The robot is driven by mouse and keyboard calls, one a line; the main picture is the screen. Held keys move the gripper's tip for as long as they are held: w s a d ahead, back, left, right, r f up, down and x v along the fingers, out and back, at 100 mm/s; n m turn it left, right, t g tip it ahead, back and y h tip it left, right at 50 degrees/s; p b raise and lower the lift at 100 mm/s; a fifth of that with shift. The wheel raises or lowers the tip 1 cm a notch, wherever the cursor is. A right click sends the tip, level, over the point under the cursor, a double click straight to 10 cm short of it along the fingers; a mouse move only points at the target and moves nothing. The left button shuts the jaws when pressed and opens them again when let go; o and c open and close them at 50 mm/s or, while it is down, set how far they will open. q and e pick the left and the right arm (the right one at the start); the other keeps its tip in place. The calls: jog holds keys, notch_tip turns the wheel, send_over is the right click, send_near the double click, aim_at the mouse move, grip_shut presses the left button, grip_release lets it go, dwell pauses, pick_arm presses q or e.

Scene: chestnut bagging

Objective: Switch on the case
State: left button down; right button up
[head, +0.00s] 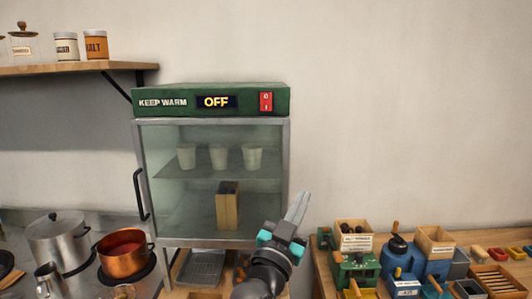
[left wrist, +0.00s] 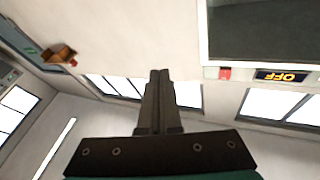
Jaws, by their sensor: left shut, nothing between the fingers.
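The warming case (head: 211,181) has a green top panel lettered KEEP WARM, a display (head: 216,101) reading OFF and a red rocker switch (head: 266,101) at the panel's right. Its glass door is closed. The switch (left wrist: 225,73) and the OFF display (left wrist: 282,76) also show upside down at the right of the left wrist view. My left gripper (head: 301,207) is shut and empty, pointing up by the case's lower right, below the switch. Its shut fingers (left wrist: 160,78) are apart from the switch in the left wrist view. My right gripper is not in view.
Three pale cups (head: 219,157) and a wooden box (head: 228,207) are inside the case. A copper pot (head: 125,262) and a steel pot (head: 58,243) stand at left. Toolboxes and a blue machine (head: 428,266) crowd the right counter. The wall right of the case is clear.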

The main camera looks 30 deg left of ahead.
aim_at(266, 104)
pick_arm(q)
jog(key=s+a+r+n+y, duration=0.1)
jog(key=a+r+n+y, duration=0.6)
jog(key=r+y, duration=0.2)
jog(key=y, duration=0.2)
jog(key=shift+s+a+n+y, duration=0.2)
jog(key=shift+a+n+y, duration=0.1)
jog(key=shift+n+y, duration=0.1)
jog(key=x, duration=0.4)
jog(key=f+p+x, duration=0.1)
jog(key=x, duration=0.3)
jog(key=w+x, duration=0.1)
jog(key=x, duration=0.3)
jog(key=shift+a+f+p, duration=0.25)
jog(key=shift+f+p, duration=0.15)
jog(key=shift+w+a, duration=0.35)
jog(key=shift+w, duration=0.25)
